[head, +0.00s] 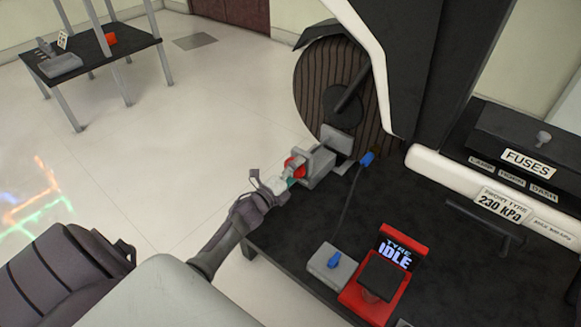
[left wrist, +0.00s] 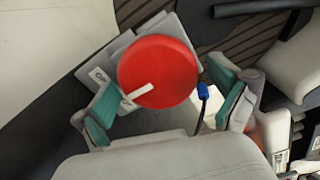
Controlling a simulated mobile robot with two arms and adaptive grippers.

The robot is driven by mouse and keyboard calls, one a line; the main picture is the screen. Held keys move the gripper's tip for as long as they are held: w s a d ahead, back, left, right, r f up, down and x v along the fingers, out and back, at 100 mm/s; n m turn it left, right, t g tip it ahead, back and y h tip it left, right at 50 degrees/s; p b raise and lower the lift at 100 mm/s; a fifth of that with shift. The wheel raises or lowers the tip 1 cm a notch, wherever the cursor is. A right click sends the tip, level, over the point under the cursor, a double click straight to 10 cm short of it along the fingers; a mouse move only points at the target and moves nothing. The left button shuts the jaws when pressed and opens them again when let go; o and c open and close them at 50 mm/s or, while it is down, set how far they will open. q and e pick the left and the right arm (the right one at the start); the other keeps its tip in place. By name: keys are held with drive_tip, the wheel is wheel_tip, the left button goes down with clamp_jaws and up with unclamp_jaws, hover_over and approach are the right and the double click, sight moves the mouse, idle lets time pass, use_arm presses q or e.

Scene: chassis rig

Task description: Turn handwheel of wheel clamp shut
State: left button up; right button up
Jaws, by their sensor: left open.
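The red handwheel (left wrist: 160,68) of the wheel clamp is a round disc with a white mark pointing to its lower left in the left wrist view. In the head view the handwheel (head: 292,164) shows partly, at the near end of the grey wheel clamp (head: 321,168) beside the tyre. My left gripper (head: 284,182) is at the handwheel. In the left wrist view its teal-padded fingers (left wrist: 168,103) are open, one on each side of the disc. I cannot tell whether either pad touches it. A label partly reading "OP" sits left of the disc. My right gripper is not in view.
The dark ribbed tyre (head: 325,75) stands behind the clamp. On the black bench (head: 420,215) are a red tyre gauge reading "IDLE" (head: 385,275), a grey box with a blue plug (head: 332,265) and a cable. A fuse box (head: 525,150) is at right.

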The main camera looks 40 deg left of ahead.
use_arm(q)
drive_tip(key=s, duration=0.8)
drive_tip(key=s+a, duration=0.1)
drive_tip(key=s, duration=0.3)
drive_tip(key=shift+w, duration=0.1)
